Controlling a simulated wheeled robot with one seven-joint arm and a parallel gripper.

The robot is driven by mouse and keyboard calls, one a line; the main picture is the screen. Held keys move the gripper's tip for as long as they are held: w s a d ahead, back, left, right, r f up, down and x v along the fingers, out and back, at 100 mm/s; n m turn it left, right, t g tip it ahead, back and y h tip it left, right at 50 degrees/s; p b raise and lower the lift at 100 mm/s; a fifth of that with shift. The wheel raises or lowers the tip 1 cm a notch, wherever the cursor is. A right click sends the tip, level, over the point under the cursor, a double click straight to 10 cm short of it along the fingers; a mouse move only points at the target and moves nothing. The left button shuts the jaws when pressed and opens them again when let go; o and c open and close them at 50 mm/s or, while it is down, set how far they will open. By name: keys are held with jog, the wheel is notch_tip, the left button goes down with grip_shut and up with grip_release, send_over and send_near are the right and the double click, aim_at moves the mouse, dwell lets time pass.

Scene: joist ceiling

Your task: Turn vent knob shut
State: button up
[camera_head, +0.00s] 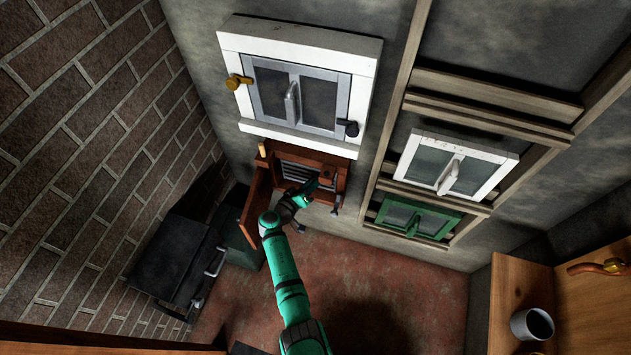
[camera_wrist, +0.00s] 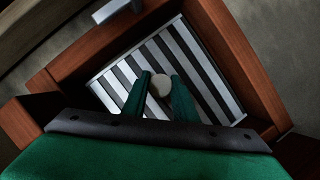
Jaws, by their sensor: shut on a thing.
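The vent (camera_wrist: 115,85) is a slatted grey panel set in a brown wooden frame (camera_wrist: 225,40) in the wrist view. The vent also shows in the head view (camera_head: 292,171), below a white window. The vent knob (camera_wrist: 160,84) is pale and round, in front of the slats. My gripper (camera_wrist: 161,92) has its two green fingers on either side of the knob and is shut on it. In the head view my gripper (camera_head: 311,186) reaches to the vent and hides the knob. The knob's turn angle cannot be told.
A brown wooden door (camera_head: 256,207) hangs open left of the vent. A white window (camera_head: 365,75) with handles is above. A dark box (camera_head: 170,255) stands at the left. A wooden shelf (camera_head: 515,285) with a grey cup (camera_head: 532,324) is at the right.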

jog(key=o, duration=1)
jog(key=shift+s+d+f, duration=0.1)
jog(key=shift+s+d, duration=0.05)
jog(key=shift+d, duration=0.25)
jog(key=shift+o, duration=0.2)
jog(key=shift+a, duration=0.15)
jog(key=v, duration=1)
jog(key=shift+s+a, duration=0.25)
jog(key=shift+a, duration=0.05)
jog(key=shift+w, duration=0.1)
jog(key=shift+d, duration=0.1)
